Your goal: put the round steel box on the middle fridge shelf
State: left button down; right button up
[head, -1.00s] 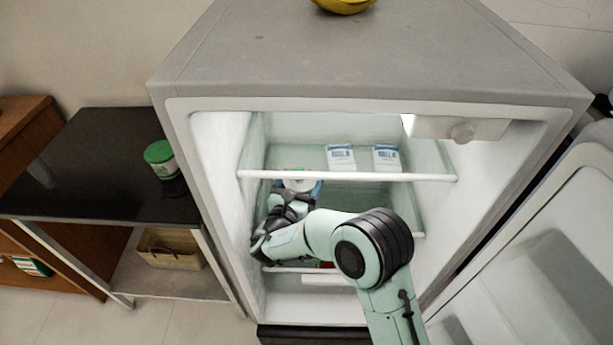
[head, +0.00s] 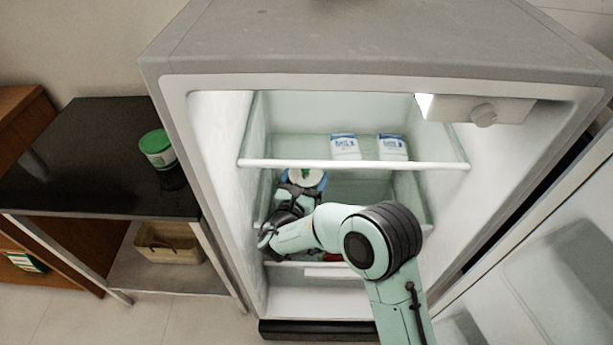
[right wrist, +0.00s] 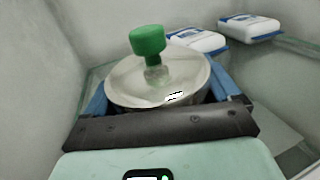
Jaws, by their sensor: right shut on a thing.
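The round steel box (right wrist: 125,88) has a pale lid and a green knob, and fills the middle of the right wrist view. In the head view the box (head: 308,176) shows partly, inside the fridge below the upper shelf. My right gripper (right wrist: 160,92) has its blue fingers on both sides of the box and is shut on it. The gripper also shows in the head view (head: 305,180), reaching in on the left side. The middle shelf (head: 370,195) lies below the upper shelf. The wrist hides whether the box touches it. My left gripper is out of view.
The fridge's left wall (head: 222,150) is close to the gripper. The open door (head: 560,250) is at right.

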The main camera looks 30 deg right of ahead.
jog(key=o, duration=0.9)
jog(key=shift+f, duration=0.15)
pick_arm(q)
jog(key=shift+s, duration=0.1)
pick_arm(e)
jog(key=shift+o, duration=0.4)
jog(key=shift+r, duration=0.2)
jog(key=p+v, duration=0.1)
jog(key=v, duration=0.3)
jog(key=shift+a+r, duration=0.1)
jog(key=p+v, duration=0.1)
jog(key=v, duration=0.7)
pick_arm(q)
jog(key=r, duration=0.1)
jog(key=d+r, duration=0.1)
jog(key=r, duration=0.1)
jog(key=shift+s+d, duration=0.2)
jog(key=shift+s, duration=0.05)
